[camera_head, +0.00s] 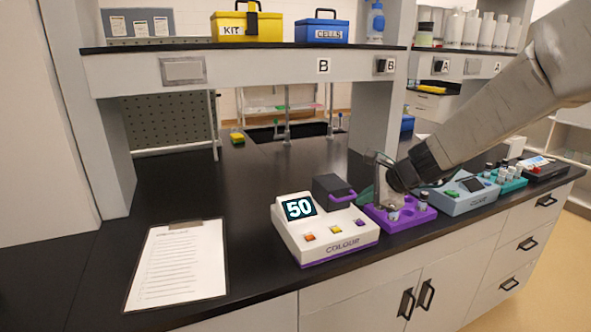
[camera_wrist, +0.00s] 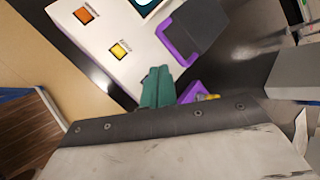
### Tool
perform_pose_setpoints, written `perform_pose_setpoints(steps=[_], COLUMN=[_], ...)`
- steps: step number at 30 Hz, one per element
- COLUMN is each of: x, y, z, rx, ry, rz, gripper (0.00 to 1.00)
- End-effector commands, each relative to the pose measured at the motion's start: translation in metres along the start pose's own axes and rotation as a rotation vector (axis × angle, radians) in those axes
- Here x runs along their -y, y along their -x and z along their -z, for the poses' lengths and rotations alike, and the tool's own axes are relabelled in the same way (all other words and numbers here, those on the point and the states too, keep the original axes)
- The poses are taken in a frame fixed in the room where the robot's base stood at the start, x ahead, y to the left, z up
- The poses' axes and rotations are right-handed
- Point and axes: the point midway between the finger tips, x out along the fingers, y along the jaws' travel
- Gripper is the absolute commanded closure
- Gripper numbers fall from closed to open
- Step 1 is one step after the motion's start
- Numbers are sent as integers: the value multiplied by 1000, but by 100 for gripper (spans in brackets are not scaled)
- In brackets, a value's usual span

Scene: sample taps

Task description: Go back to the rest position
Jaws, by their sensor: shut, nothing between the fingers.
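My gripper (camera_wrist: 158,72) shows in the wrist view with its green fingers together and nothing between them. In the head view, my arm comes in from the right, and its dark wrist end is above the purple rack (camera_head: 424,214). My gripper (camera_head: 366,193) is partly hidden there, near the right side of the white COLOUR instrument (camera_head: 340,239). In the wrist view, the fingertips overlap the edge of the white instrument (camera_wrist: 120,30), beside its dark lid with a purple handle (camera_wrist: 176,46). I cannot tell the gap between them.
A grey-blue instrument (camera_head: 459,203), a teal rack (camera_head: 514,183) and a dark device (camera_head: 541,170) stand to the right. A clipboard (camera_head: 178,262) lies at left. A shelf (camera_head: 250,60) overhangs the bench; its back left is clear.

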Motion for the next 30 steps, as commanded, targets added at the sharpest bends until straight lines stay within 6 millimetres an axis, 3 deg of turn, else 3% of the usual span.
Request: perform_pose_setpoints(steps=[2, 5, 12, 18, 24, 30], x=[-27, -64, -155, -223, -259, -264], y=[2, 23, 104, 183, 238, 254], z=[-4, -16, -32, -18, -1, -6], rx=[29, 79, 174, 182, 100, 31], ry=[139, 375, 942, 1348, 1568, 1628], rz=[-89, -204, -476, -708, -835, -792], gripper=[100, 100, 100, 100, 100, 100])
